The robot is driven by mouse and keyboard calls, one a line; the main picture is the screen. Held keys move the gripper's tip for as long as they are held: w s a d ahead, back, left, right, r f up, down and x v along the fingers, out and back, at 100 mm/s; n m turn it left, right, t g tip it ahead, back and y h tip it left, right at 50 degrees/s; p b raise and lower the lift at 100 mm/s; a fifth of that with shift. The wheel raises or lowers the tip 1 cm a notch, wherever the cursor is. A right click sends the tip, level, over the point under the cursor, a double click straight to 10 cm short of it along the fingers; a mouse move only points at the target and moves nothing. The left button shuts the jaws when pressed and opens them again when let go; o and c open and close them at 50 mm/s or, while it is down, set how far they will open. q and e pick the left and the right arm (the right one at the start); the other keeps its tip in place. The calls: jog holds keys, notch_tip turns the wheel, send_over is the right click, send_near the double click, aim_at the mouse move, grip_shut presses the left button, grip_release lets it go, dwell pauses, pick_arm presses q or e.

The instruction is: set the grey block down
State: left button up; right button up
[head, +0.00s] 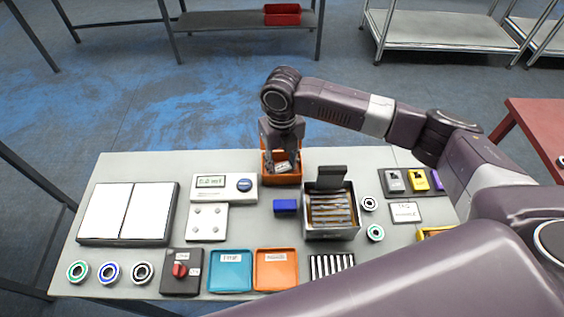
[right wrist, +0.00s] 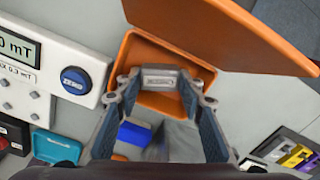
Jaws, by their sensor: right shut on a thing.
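My right gripper (head: 283,148) points down at the orange bin (head: 283,179) at the back edge of the table. It is shut on the grey block (head: 284,167), whose end shows low between the fingers, within the bin's outline. In the right wrist view the grey block (right wrist: 158,78) sits between the tips of my right gripper (right wrist: 158,88), in front of the orange bin's inside (right wrist: 147,52). I cannot tell whether the block touches the bin's floor. My left gripper is not in view.
A meter with a blue button (head: 222,187) stands left of the bin. Blue (head: 230,271) and orange (head: 275,270) trays lie at the front edge. Coloured blocks (head: 411,181) sit at right.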

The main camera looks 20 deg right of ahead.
aim_at(282, 167)
jog(key=o, duration=0.9)
jog(key=shift+f, duration=0.1)
jog(key=shift+o, duration=0.7)
pick_arm(q)
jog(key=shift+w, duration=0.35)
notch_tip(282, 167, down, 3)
jog(key=b, duration=0.2)
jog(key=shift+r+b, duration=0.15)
jog(key=shift+b, duration=0.2)
pick_arm(e)
notch_tip(282, 167, up, 12)
jog(key=shift+r, duration=0.2)
